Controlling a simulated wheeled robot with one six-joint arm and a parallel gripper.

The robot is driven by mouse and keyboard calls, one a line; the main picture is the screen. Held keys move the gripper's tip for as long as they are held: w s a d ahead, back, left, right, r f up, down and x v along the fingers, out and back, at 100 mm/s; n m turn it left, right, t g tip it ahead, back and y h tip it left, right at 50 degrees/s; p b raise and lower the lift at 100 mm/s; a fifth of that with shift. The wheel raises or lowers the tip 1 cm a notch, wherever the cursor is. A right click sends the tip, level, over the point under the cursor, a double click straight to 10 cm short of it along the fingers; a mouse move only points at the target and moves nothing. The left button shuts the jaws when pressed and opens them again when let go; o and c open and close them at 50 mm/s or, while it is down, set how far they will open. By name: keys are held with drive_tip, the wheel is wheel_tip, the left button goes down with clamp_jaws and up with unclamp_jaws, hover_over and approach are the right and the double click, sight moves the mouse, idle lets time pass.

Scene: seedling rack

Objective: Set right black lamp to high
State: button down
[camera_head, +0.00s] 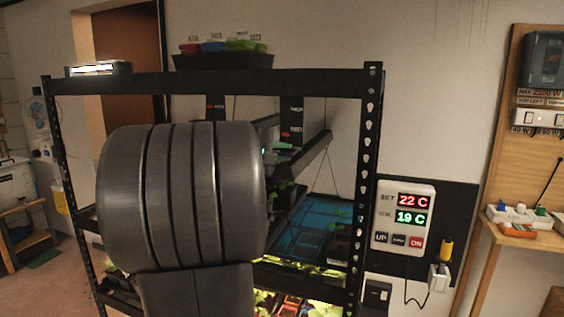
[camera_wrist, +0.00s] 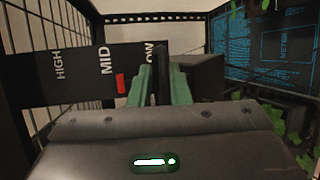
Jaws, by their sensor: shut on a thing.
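In the wrist view my gripper (camera_wrist: 160,78) has green fingers closed on a dark upright tab (camera_wrist: 161,60). The tab stands by the black scale plate (camera_wrist: 75,84), close to the word LOW, which the fingers partly cover. The plate also reads HIGH at the left and MID in the middle, with a red mark (camera_wrist: 120,83) just right of MID. In the head view my gripper (camera_head: 282,151) is small beside a long black lamp bar (camera_head: 308,158) hung inside the rack. The tab is too small to make out there, and my arm hides the rack's left part.
A black rack (camera_head: 366,170) frames the lamp. A thermostat (camera_head: 403,218) reading 22 C and 19 C hangs right of the rack. A black bin (camera_head: 222,62) sits on top.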

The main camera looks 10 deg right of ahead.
wheel_tip(320, 180, up, 6)
drive_tip(key=p, duration=0.1)
drive_tip(key=shift+p, duration=0.35)
drive_tip(key=shift+r, duration=0.1)
drive_tip(key=c, duration=1.6)
unclamp_jaws()
drive_tip(key=shift+a, duration=0.1)
drive_tip(key=shift+o, duration=0.2)
drive_tip(key=shift+s, duration=0.1)
drive_tip(key=b+v, duration=0.2)
drive_tip(key=v, duration=1.1)
drive_tip(key=shift+s+a, duration=0.2)
drive_tip(key=shift+a, duration=0.1)
